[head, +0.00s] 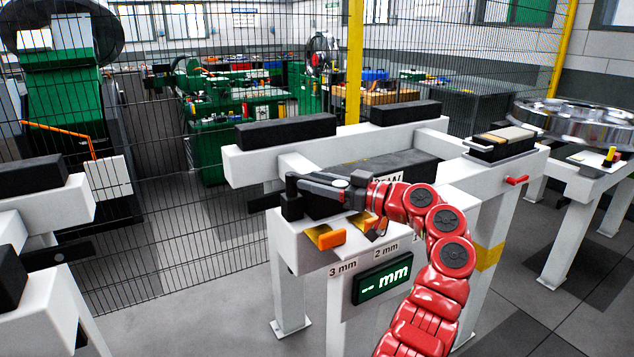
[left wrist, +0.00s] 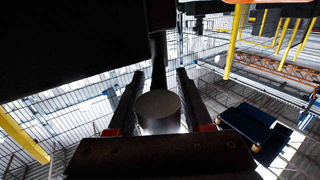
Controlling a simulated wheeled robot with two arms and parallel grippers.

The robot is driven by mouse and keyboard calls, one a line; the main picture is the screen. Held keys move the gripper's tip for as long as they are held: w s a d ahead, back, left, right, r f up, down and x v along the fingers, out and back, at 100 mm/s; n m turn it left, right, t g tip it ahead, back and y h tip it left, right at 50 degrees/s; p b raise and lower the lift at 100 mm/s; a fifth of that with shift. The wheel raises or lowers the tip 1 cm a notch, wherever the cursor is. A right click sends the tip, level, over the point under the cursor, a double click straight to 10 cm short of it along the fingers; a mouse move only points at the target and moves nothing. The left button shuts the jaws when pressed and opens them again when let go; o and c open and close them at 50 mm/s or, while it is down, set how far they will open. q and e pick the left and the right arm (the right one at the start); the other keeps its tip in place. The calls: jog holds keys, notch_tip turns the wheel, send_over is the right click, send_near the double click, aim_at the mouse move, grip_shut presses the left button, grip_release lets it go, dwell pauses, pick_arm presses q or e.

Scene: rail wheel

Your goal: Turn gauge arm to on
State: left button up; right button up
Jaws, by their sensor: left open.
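The gauge stand (head: 300,250) is a white block with a green display (head: 382,280) reading "-- mm". A dark bar (head: 308,185), which looks like the gauge arm, lies level above its left end, beside a black post (head: 291,207). My left gripper (head: 335,190) reaches this bar from the right; where bar and fingers meet is hard to tell. In the left wrist view my left gripper (left wrist: 160,73) is open, with a grey round knob (left wrist: 160,110) between its fingers and a dark rod beyond. Contact cannot be told. My right gripper is not in view.
Orange blocks (head: 325,237) marked "3 mm" and "2 mm" sit at the stand's front. A white beam frame with black pads (head: 286,132) stands behind. A red handle (head: 515,180) juts out at right, near a metal wheel (head: 580,122). A mesh fence closes the back.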

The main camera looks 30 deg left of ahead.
pick_arm(q)
jog(key=shift+d, duration=0.1)
jog(key=w+d+b, duration=0.1)
jog(key=d, duration=1.6)
jog(key=shift+d, duration=0.15)
jog(key=shift+w, duration=0.15)
